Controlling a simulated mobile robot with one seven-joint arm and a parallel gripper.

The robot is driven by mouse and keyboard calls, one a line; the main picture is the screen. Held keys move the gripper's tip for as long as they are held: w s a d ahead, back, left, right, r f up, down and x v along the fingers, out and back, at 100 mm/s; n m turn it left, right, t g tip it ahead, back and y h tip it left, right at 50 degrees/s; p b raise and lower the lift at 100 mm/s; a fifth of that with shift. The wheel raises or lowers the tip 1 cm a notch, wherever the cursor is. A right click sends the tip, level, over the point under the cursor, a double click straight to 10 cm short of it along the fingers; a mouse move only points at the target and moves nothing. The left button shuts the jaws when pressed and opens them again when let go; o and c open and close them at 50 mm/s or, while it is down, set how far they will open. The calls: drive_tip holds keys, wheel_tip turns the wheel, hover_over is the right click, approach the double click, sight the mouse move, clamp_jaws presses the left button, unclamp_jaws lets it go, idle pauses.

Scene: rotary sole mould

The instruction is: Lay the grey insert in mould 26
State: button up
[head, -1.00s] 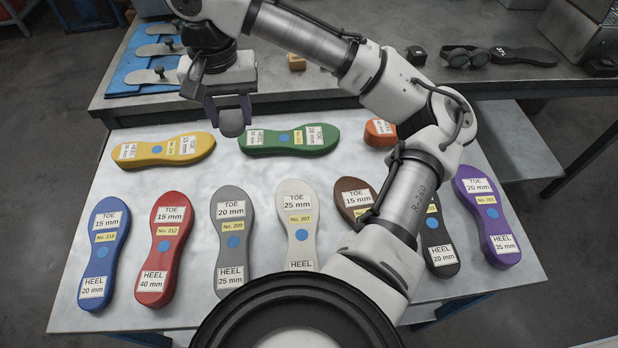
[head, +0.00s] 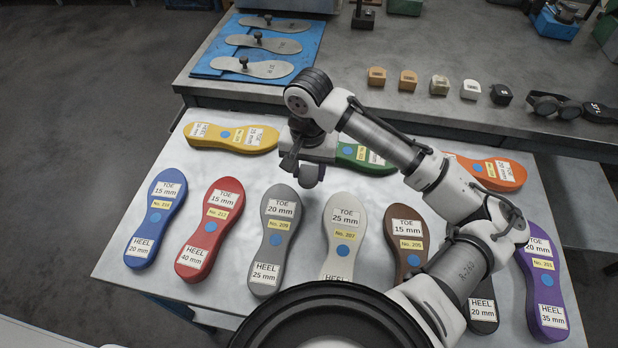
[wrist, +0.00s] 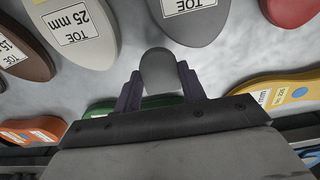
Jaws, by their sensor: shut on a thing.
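My gripper (head: 307,172) is shut on a grey round-ended piece, probably the grey insert (wrist: 159,72), seen between its two dark purple fingers in the wrist view. In the head view the gripper hangs over the table, between the green sole form (head: 362,157) and the toe of the grey sole form (head: 271,240). The held piece's far end is clear of the fingers; the rest is hidden by the gripper. The grey form is labelled No. 209, toe 20 mm, heel 25 mm. I cannot find a mould marked 26.
Blue (head: 155,218), red (head: 210,232), white (head: 343,240), brown (head: 405,240), purple (head: 541,285), yellow (head: 231,137) and orange (head: 492,172) forms crowd the pale table. The bench (head: 350,110) behind holds small blocks, goggles and metal sole plates on a blue mat (head: 222,52).

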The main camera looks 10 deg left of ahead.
sight(309, 173)
drive_tip(key=shift+f, duration=2.1)
drive_tip(key=o, duration=0.9)
drive_tip(key=shift+f, duration=0.1)
